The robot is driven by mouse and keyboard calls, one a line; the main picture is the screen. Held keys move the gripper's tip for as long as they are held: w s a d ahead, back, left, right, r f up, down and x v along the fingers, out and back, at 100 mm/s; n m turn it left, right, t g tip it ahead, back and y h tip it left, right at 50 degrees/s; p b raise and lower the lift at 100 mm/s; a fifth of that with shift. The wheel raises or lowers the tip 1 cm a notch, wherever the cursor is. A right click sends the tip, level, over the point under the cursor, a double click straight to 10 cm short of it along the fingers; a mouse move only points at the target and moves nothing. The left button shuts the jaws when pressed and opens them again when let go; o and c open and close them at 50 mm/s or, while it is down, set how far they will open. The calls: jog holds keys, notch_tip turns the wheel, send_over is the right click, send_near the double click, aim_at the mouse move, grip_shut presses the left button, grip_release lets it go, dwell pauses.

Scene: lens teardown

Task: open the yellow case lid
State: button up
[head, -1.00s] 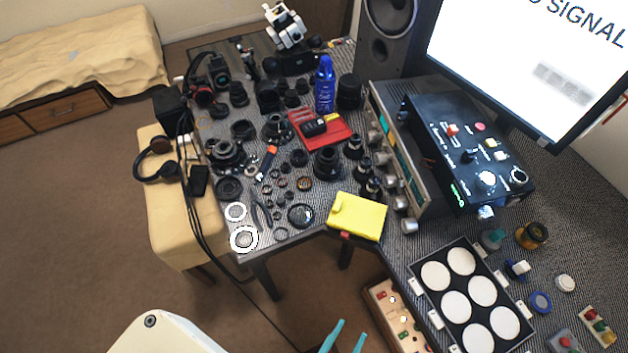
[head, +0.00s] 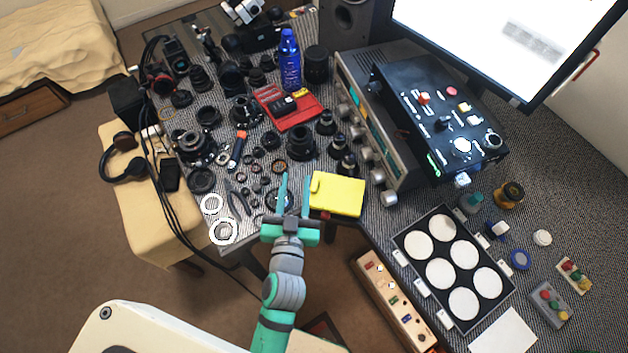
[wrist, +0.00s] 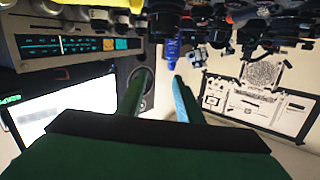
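The yellow case (head: 338,196) lies flat at the front edge of the table, and its lid looks shut. A small raised yellow part shows at its upper left corner. In the wrist view, a yellow strip that looks like the case (wrist: 100,3) shows at the top edge, mostly cut off. My gripper (head: 296,176) is open, with its two teal fingers apart and nothing between them. In the head view it appears just left of the case; the height gap is hard to tell. Both fingers also show in the wrist view (wrist: 160,78).
Lens parts crowd the table left of the case. A red tray (head: 288,108) and a blue bottle (head: 290,62) stand behind. A grey instrument (head: 368,120) stands right of the case. A black tray with white discs (head: 398,243) lies at the lower right.

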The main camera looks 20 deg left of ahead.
jog(key=w+a+r+n+g+y, duration=0.2)
jog(key=w+a+r+n+y, duration=0.25)
jog(key=a+r, duration=0.2)
jog(key=w+a+r+n+g+y, duration=0.1)
jog(key=w+a+r+n+y, duration=0.4)
jog(key=a, duration=0.3)
jog(key=s+a+r+n+g, duration=0.1)
jog(key=a+r+n+g, duration=0.3)
jog(key=n, duration=0.3)
jog(key=n+g+h, duration=0.9)
jog(key=n+h, duration=0.5)
jog(key=n, duration=0.5)
send_near(314, 185)
jog(key=f, duration=0.7)
jog(key=shift+w+f, duration=0.1)
jog(key=shift+w, duration=0.25)
jog(key=shift+d+f+m, duration=0.25)
jog(key=shift+f, duration=0.15)
jog(key=shift+s+a, duration=0.2)
jog(key=shift+a, duration=0.15)
jog(key=shift+d, duration=0.1)
grip_shut()
